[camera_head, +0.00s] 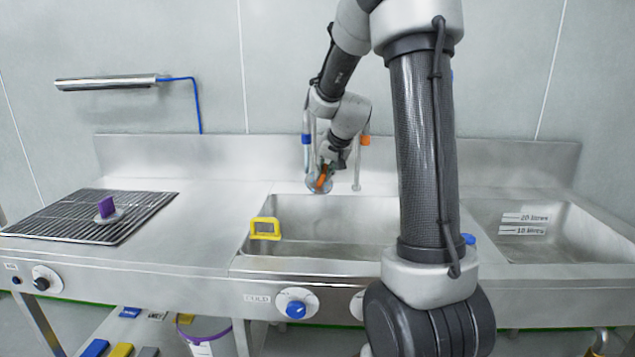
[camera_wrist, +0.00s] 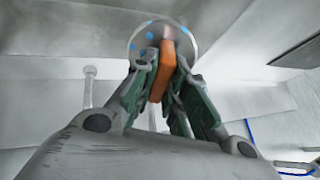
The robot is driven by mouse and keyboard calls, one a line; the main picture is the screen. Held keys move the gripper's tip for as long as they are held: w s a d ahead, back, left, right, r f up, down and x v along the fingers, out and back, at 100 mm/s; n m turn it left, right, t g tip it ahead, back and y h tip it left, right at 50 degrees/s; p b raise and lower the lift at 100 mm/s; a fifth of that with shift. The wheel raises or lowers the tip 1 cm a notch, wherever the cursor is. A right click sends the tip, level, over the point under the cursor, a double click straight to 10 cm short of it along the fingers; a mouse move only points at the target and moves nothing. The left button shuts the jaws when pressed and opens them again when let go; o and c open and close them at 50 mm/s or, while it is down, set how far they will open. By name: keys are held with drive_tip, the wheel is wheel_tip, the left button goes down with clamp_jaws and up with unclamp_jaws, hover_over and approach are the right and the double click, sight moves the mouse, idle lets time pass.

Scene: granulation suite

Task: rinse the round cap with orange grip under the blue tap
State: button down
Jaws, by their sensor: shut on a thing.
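The round cap (camera_head: 312,184) is in my gripper (camera_head: 325,168), over the back left part of the middle sink (camera_head: 340,212). In the wrist view it is a pale, see-through disc (camera_wrist: 138,40) with several blue spots. Its orange grip (camera_wrist: 162,78) sits between the two fingers of my gripper (camera_wrist: 160,66), which is shut on it. The blue tap (camera_head: 306,140) stands on the sink's back ledge, close to the cap. The cap and gripper partly hide its lower end, so I cannot tell whether the cap is directly below it. No water stream is clear.
An orange tap (camera_head: 365,141) stands right of the blue one. A blue knob (camera_head: 296,309) is on the front panel by a COLD label. A yellow frame-shaped thing (camera_head: 265,229) is at the sink's left edge. A purple-handled cap (camera_head: 107,208) sits on the left rack (camera_head: 60,222).

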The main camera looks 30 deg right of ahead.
drive_tip(key=shift+d, duration=0.1)
drive_tip(key=s, duration=0.8)
drive_tip(key=shift+d, duration=0.35)
drive_tip(key=shift+r, duration=0.1)
idle(1.2)
drive_tip(key=s+r, duration=0.4)
drive_tip(key=s, duration=0.1)
drive_tip(key=shift+d, duration=0.25)
drive_tip(key=shift+f, duration=0.1)
idle(0.4)
